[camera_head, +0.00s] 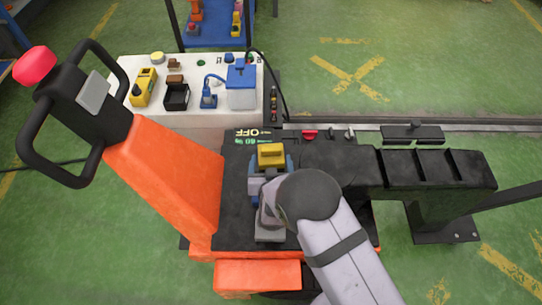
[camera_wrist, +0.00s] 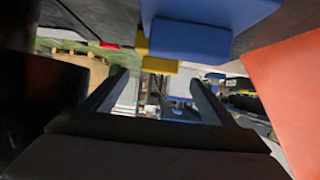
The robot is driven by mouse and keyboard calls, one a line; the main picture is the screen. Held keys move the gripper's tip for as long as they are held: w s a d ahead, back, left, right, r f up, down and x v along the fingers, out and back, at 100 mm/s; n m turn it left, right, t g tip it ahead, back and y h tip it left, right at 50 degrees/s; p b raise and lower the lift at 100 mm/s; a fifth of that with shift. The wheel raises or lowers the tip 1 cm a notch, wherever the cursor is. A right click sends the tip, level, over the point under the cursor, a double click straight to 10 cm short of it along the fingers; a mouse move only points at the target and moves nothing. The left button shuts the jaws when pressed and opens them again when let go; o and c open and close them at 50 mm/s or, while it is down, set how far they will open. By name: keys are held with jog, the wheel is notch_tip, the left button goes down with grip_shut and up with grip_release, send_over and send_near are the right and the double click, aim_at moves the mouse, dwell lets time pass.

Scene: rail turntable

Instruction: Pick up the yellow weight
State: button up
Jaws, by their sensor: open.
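The yellow weight (camera_head: 271,155) is a small block on the black deck, just beyond the end of my arm. Blue parts show close around its sides. My gripper (camera_head: 270,185) is over the deck on the near side of the weight; my arm hides part of that area. In the wrist view my gripper (camera_wrist: 158,82) has its two fingers spread with a gap between them. A yellow piece (camera_wrist: 160,65) shows just past the fingertips, against a large blue block (camera_wrist: 190,40). I cannot tell whether the fingers touch anything.
An orange pallet truck (camera_head: 165,165) with a black handle stands left. Behind is a white table (camera_head: 215,112) with a blue-lidded container (camera_head: 242,85), a yellow device (camera_head: 143,88) and small items. A black slotted rail piece (camera_head: 425,168) lies right. Green floor is open at the upper right.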

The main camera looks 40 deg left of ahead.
aim_at(271, 150)
jog(key=b+x, duration=0.3)
jog(key=x, duration=0.2)
jog(key=shift+d+f+b, duration=0.1)
jog(key=shift+f+b, duration=0.05)
jog(key=shift+b, duration=0.2)
jog(key=shift+w+a+f, duration=0.1)
jog(key=shift+w+a, duration=0.2)
jog(key=shift+a, duration=0.05)
jog(key=c, duration=1.8)
jog(key=shift+a+r, duration=0.15)
jog(key=shift+r, duration=0.1)
grip_shut()
jog(key=shift+r, duration=0.15)
notch_tip(271, 150, up, 10)
jog(key=p, duration=0.1)
